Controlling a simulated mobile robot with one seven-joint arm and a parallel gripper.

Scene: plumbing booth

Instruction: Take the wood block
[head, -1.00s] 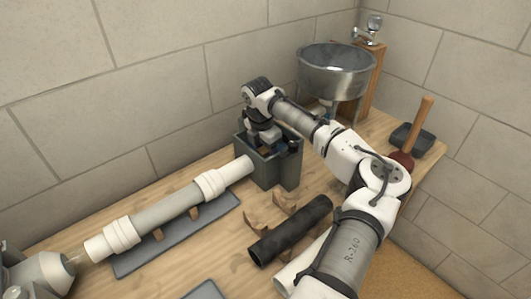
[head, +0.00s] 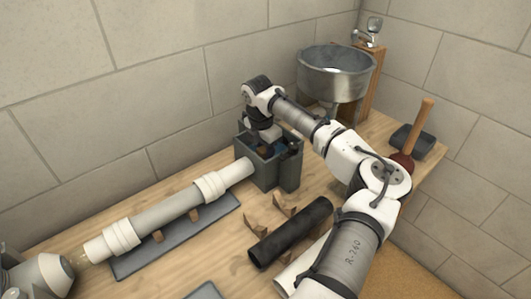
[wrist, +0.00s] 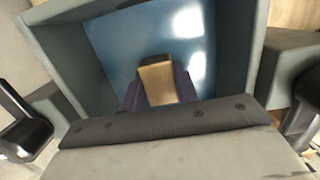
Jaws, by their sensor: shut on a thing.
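The wood block (wrist: 158,74) is a small tan piece inside the grey open-topped box (head: 286,172). In the wrist view it sits between the two dark purple fingers of my gripper (wrist: 160,92), which is shut on it. Glossy blue, water-like content shows around the block, within the box walls (wrist: 235,45). In the head view my gripper (head: 266,142) reaches down into the box from above, and its fingertips and the block are hidden there.
A white pipe (head: 165,212) on a grey tray meets the box's left side. A black pipe (head: 290,232) and small wooden supports (head: 258,205) lie in front. A metal basin (head: 335,75) stands behind right, and a plunger (head: 412,135) at far right. Stone walls close the back.

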